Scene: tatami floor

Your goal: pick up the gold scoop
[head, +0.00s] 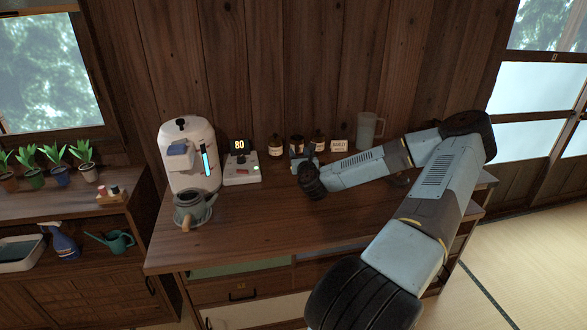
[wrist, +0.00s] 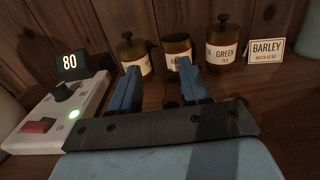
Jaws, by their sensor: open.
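I cannot make out the gold scoop clearly in either view. My gripper (wrist: 157,64) is open, with its two blue fingers pointing at a row of brown jars. The middle jar (wrist: 178,45) has no lid on and its label is partly covered by a finger. A small dark shape lies between the fingers near the jar's foot, too dim to identify. The left jar (wrist: 133,57) and the green tea jar (wrist: 223,50) have knobbed lids. In the head view my gripper (head: 300,160) is over the counter in front of the jars, partly hidden by my wrist.
A barley card (wrist: 265,50) stands right of the jars. A white device (head: 241,168) reading 80 is to their left. A white machine (head: 187,140), a dark kettle (head: 190,210) and a clear pitcher (head: 368,130) share the counter (head: 240,238). Its front is clear.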

